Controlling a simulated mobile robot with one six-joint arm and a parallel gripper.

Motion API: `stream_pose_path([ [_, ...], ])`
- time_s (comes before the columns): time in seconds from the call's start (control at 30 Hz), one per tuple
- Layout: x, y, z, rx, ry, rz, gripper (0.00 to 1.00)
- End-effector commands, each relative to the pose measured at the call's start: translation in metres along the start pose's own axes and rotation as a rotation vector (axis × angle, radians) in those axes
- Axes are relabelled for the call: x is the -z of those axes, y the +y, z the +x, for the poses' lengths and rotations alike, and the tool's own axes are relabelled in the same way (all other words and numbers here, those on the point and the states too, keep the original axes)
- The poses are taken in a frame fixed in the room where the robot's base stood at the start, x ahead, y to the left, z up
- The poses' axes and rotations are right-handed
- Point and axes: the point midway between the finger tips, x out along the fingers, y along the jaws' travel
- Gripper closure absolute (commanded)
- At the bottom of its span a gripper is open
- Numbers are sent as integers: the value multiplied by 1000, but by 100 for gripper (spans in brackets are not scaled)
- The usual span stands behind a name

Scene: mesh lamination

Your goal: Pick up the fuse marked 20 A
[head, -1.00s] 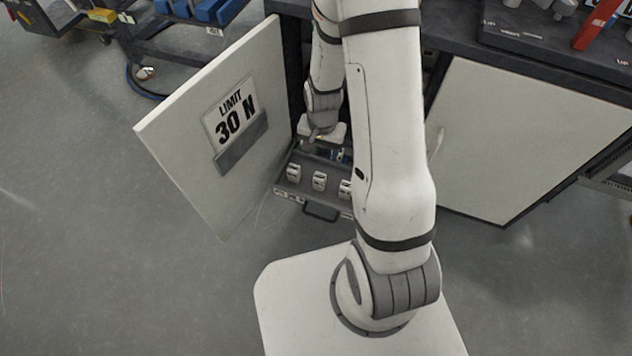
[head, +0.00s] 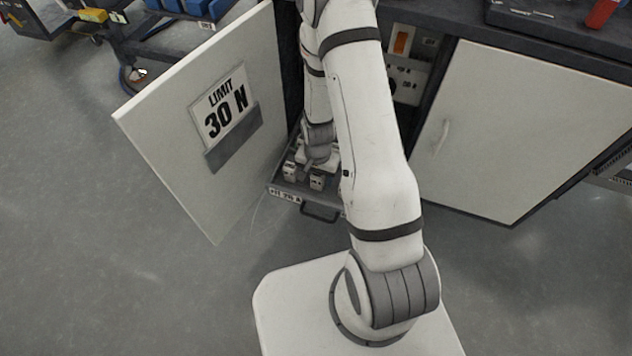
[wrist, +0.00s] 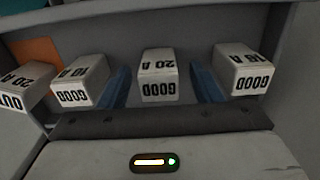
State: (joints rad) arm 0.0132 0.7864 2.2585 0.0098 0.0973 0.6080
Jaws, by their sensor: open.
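A white block fuse marked 20 A and GOOD (wrist: 158,76) stands in the middle of the wrist view, its lettering upside down. My gripper (wrist: 160,84) is open, with one blue finger on each side of this fuse and a gap visible on both sides. To its left is a fuse marked 10 A and GOOD (wrist: 80,82). To its right is one that seems to read 16 A and GOOD (wrist: 243,72). At the far left, a block marked 20 A and OUT (wrist: 22,86) is partly cut off. In the head view my arm hides part of the fuses.
The fuses sit in an open grey drawer (head: 284,193) with a dark handle. An open cabinet door (head: 190,110) reading LIMIT 30 N stands left of my arm. Another white door (head: 520,130) is on the right. An orange patch (wrist: 38,52) shows behind the left fuses.

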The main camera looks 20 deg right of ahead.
Motion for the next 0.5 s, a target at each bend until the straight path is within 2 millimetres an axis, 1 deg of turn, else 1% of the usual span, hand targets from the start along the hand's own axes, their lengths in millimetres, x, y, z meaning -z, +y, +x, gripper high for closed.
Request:
stream_pose_path([
  [0.13,0,0,-1,1,1,-1,42],
  [0.5,0,0,-2,0,1,-2,72],
])
